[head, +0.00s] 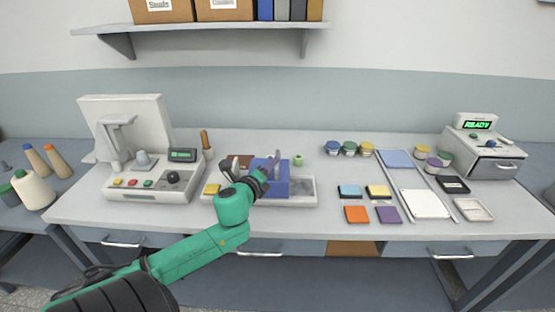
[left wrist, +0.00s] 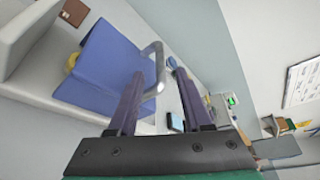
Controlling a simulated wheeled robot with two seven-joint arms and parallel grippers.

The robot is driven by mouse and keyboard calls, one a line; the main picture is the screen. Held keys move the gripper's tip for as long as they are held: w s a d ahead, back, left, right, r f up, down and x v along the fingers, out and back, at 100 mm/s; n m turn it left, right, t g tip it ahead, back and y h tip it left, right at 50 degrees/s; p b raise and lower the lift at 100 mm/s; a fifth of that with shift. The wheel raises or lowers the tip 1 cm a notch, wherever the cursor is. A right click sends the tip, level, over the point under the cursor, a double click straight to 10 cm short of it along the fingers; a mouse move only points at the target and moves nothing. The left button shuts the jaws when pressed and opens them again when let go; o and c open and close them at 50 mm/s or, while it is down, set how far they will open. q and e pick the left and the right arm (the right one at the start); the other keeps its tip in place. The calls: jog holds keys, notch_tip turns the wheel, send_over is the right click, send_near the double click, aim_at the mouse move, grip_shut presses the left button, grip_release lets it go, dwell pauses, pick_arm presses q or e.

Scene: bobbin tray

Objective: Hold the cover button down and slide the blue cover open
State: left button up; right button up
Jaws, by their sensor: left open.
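The blue cover (head: 301,187) stands on a pale tray (head: 290,202) in the middle of the table; it also shows in the left wrist view (left wrist: 104,65). A grey bar handle (left wrist: 158,68) sticks out from the cover. My left gripper (head: 264,172) is open at the cover; in the left wrist view its fingers (left wrist: 158,72) lie on either side of the handle. Contact cannot be told. My arm hides part of the tray and cover. My right gripper is not in view.
A grey machine (head: 150,192) with coloured buttons stands left of the tray. A green piece (head: 298,160) is behind the cover. Coloured squares (head: 357,214), jars (head: 349,148) and a box reading READY (head: 490,165) lie to the right. A shelf (head: 200,28) is above.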

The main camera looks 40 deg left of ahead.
pick_arm(q)
jog(key=x, duration=0.7)
grip_shut()
